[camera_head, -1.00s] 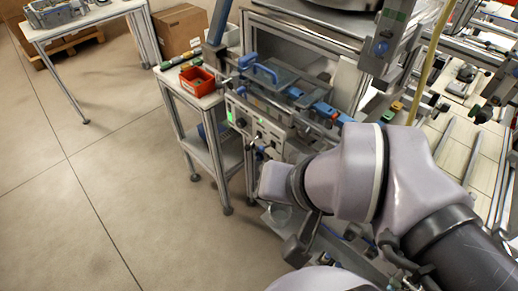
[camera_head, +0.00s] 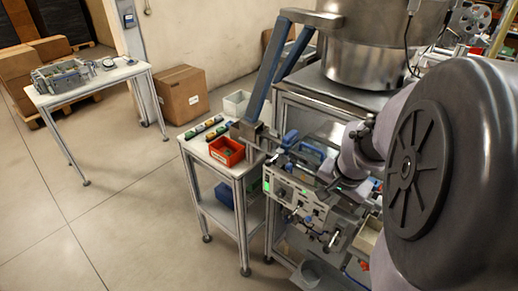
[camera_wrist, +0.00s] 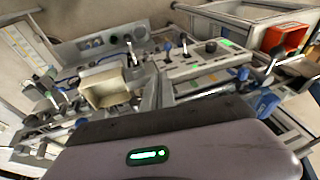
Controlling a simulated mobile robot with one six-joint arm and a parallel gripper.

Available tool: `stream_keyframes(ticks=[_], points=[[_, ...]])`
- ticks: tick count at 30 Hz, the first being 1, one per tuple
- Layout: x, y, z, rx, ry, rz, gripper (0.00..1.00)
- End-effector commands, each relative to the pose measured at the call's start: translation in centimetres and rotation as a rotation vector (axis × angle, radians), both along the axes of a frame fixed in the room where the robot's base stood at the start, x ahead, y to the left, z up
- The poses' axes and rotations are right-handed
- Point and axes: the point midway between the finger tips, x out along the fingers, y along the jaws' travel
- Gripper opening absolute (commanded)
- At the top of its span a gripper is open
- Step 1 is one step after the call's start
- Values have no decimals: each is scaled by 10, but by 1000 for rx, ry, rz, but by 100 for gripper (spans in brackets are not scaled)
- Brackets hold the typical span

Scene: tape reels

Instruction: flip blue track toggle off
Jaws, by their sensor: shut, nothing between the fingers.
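A light grey control panel (camera_wrist: 205,66) with small upright toggles is in the upper middle of the wrist view. One toggle with a blue part (camera_wrist: 168,47) stands at its left end, and a black-knobbed one (camera_wrist: 210,47) stands farther right. I cannot tell for certain which is the blue track toggle, nor its position. The panel also shows in the head view, with a lit green display (camera_head: 266,185). My gripper (camera_wrist: 160,150) shows in the wrist view only as a wide grey and black body with a green light; it is shut and empty. Its fingertips are hidden, and it appears apart from the toggles.
A red-orange bin (camera_head: 227,151) stands on the small side table, left of the panel. A beige open box (camera_wrist: 104,88) lies left of the panel in the wrist view.

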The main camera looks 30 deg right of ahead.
Motion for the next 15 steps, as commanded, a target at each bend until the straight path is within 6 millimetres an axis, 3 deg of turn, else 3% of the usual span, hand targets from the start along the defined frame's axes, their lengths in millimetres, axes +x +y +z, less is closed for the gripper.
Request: stream_keyframes(ticks=[15], points=[[32, -9, -103, 1, 3, 3, 0]])
